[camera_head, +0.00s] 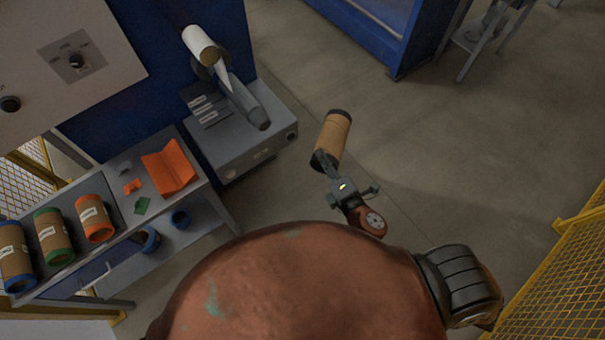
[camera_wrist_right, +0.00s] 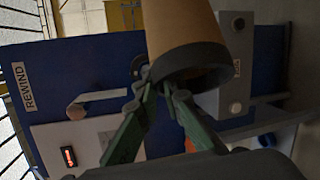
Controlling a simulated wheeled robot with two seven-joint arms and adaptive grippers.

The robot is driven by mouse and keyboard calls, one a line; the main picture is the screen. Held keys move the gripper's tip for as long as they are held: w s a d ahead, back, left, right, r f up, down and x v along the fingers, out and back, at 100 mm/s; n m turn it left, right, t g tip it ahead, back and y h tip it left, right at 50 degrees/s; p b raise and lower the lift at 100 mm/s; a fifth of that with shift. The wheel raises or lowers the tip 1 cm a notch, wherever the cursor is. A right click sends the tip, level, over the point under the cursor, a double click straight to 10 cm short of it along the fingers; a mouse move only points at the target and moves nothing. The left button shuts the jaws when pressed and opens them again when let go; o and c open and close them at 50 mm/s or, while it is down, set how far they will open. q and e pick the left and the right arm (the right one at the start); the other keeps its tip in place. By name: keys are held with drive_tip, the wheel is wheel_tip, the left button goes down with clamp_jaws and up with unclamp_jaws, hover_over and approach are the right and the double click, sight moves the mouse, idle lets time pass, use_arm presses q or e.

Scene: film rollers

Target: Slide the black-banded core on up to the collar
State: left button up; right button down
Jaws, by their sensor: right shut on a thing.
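The black-banded core (camera_head: 334,136) is a brown cardboard tube with a dark band at each end. My right gripper (camera_head: 325,163) is shut on its near end and holds it in the air, tilted. In the right wrist view the core (camera_wrist_right: 185,30) rises from between the fingers of the gripper (camera_wrist_right: 166,88), its dark band closest to them. A grey shaft (camera_head: 245,102) sticks out from the blue machine, left of the core and clear of it. I cannot make out the collar on the shaft. My left gripper is not in view.
A white roll (camera_head: 201,45) sits above the shaft. A grey box (camera_head: 250,150) lies below it. Yellow fencing (camera_head: 570,265) stands at right.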

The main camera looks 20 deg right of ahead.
drive_tip(key=s+a+f+n+g+y+p, duration=0.1)
drive_tip(key=s+a+n+g+y+p, duration=0.35)
drive_tip(key=s+n+g+y, duration=0.5)
drive_tip(key=w+a+n+t+y, duration=0.1)
drive_tip(key=w+a+t+y, duration=0.1)
drive_tip(key=w, duration=0.7)
drive_tip(key=shift+w+n+y, duration=0.35)
drive_tip(key=shift+y, duration=0.1)
drive_tip(key=shift+p, duration=0.4)
idle(0.5)
drive_tip(key=shift+w, duration=0.1)
drive_tip(key=shift+w+a, duration=0.35)
drive_tip(key=shift+w, duration=0.45)
drive_tip(key=shift+w+a, duration=0.3)
drive_tip(key=shift+w, duration=0.5)
drive_tip(key=shift+w+a, duration=0.3)
drive_tip(key=shift+w, duration=0.5)
drive_tip(key=shift+w+a, duration=0.3)
drive_tip(key=shift+w, duration=0.5)
